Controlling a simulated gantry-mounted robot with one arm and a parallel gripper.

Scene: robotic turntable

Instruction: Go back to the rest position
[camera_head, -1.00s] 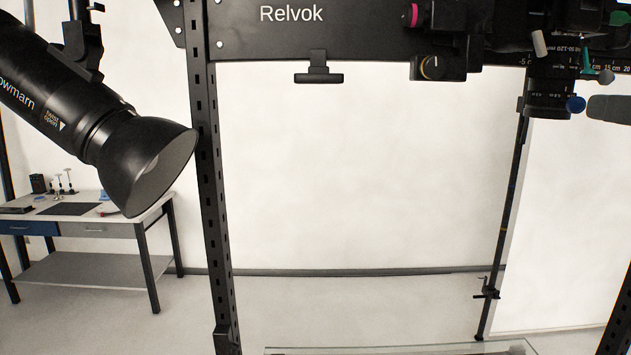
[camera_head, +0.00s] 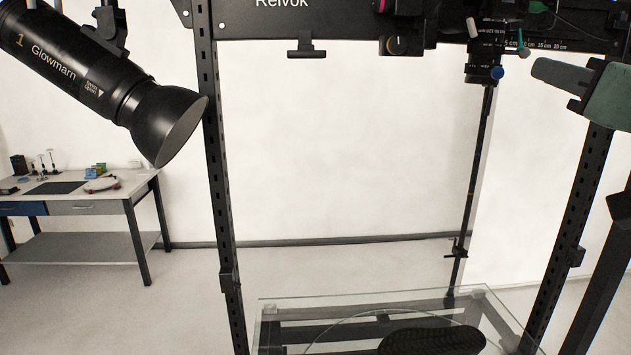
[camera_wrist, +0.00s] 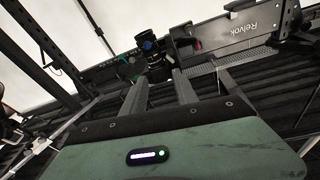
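My gripper (camera_head: 540,68) enters from the right edge in the head view, with a green-grey body and grey fingers that point left. It is seen from the side there and hangs in free air below the upper beam. In the wrist view my gripper (camera_wrist: 159,78) shows its grey fingers apart, with a gap between them and nothing held. The green housing with a small lit display fills the bottom of that view. A dark shoe sole (camera_head: 432,342) lies on the glass turntable (camera_head: 290,305), cut off by the bottom edge, well below my gripper.
A black lamp (camera_head: 110,85) hangs at the upper left. Black posts (camera_head: 212,150) and a crossbeam (camera_head: 345,28) frame the station. A camera unit (camera_head: 484,65) hangs from the beam near my fingers. A workbench (camera_head: 85,205) stands at the far left. The middle is clear.

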